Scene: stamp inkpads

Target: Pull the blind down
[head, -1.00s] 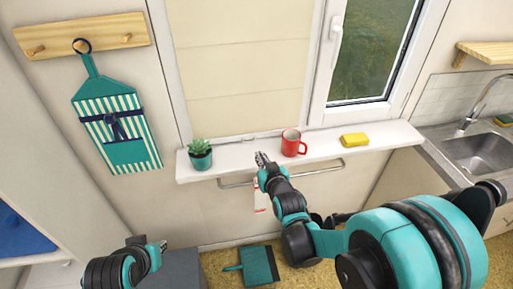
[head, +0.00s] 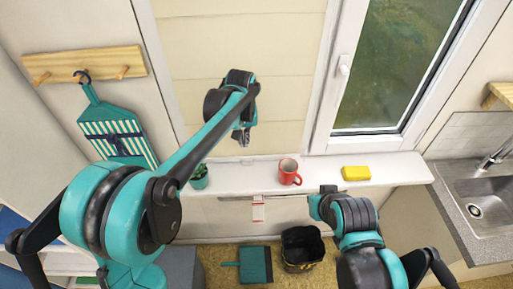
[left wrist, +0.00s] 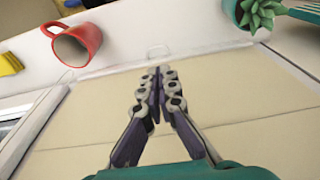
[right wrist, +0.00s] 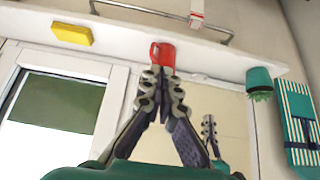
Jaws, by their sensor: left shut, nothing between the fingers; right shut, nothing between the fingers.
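The cream blind (head: 285,75) with horizontal seams hangs in the left window bay, its lower end close to the sill. A small loop (left wrist: 157,47) shows at its lower edge in the left wrist view. My left gripper (head: 243,140) is shut and empty in front of the blind's lower part, pointing down; its tips (left wrist: 159,72) appear just short of the loop. Whether they touch the blind, I cannot tell. My right gripper (right wrist: 163,78) is shut and empty. In the head view it is below the sill's front, right of the mug, its tips mostly hidden.
The white sill (head: 325,170) carries a potted plant (head: 199,177), a red mug (head: 289,172) and a yellow sponge (head: 356,173). A rail with a tag (head: 258,208) is below. A black bin (head: 302,248) stands on the floor. The sink (head: 490,208) is at right.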

